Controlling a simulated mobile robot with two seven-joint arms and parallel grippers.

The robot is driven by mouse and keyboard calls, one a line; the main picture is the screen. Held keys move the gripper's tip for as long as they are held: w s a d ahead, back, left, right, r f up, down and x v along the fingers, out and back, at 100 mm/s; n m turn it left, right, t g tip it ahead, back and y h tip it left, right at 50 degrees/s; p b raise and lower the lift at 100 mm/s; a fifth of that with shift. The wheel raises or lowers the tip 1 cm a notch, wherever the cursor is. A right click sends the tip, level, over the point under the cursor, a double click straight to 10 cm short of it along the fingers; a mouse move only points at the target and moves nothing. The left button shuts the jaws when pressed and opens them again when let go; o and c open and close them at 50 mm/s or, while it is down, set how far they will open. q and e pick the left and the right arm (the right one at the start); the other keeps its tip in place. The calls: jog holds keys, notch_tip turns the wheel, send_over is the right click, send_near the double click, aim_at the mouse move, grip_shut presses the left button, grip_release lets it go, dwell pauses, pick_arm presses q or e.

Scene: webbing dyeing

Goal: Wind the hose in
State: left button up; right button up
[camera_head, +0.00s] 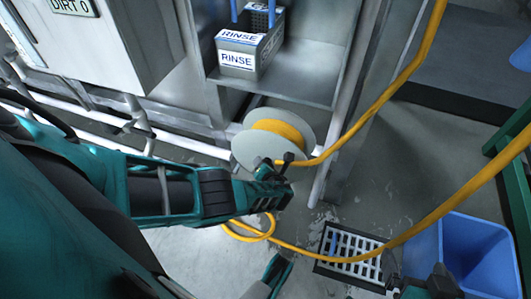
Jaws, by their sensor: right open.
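The yellow hose (459,198) runs in from the right edge, crosses the floor drain and loops beside the reel. Another stretch of the hose rises from the reel to the top right. The grey reel (249,149) has several yellow turns on its drum. My left arm comes in from the left, and its dark left gripper (275,172) is at the reel's lower right edge, close to the hose. Its fingers are too unclear to tell their opening or contact. My right gripper (425,280) is open at the bottom edge, below the hose, and partly cut off.
A grey bin marked RINSE (242,60) stands on a metal shelf (285,90) above the reel. A blue bin (482,255) stands at the lower right, beside the floor drain (349,256). A green frame (516,190) is at the right edge. White pipes run left of the reel.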

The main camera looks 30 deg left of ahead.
jog(key=shift+s+f, duration=0.1)
pick_arm(q)
jog(key=o, duration=1)
jog(key=shift+s+d+r+p, duration=0.2)
jog(key=shift+r+p, duration=0.05)
jog(key=shift+p, duration=0.15)
jog(key=p+v, duration=0.9)
jog(key=v, duration=0.3)
pick_arm(e)
notch_tip(320, 180, up, 6)
jog(key=d, duration=0.2)
jog(key=shift+s+r+h, duration=0.25)
jog(key=shift+s+h, duration=0.1)
jog(key=shift+h, duration=0.05)
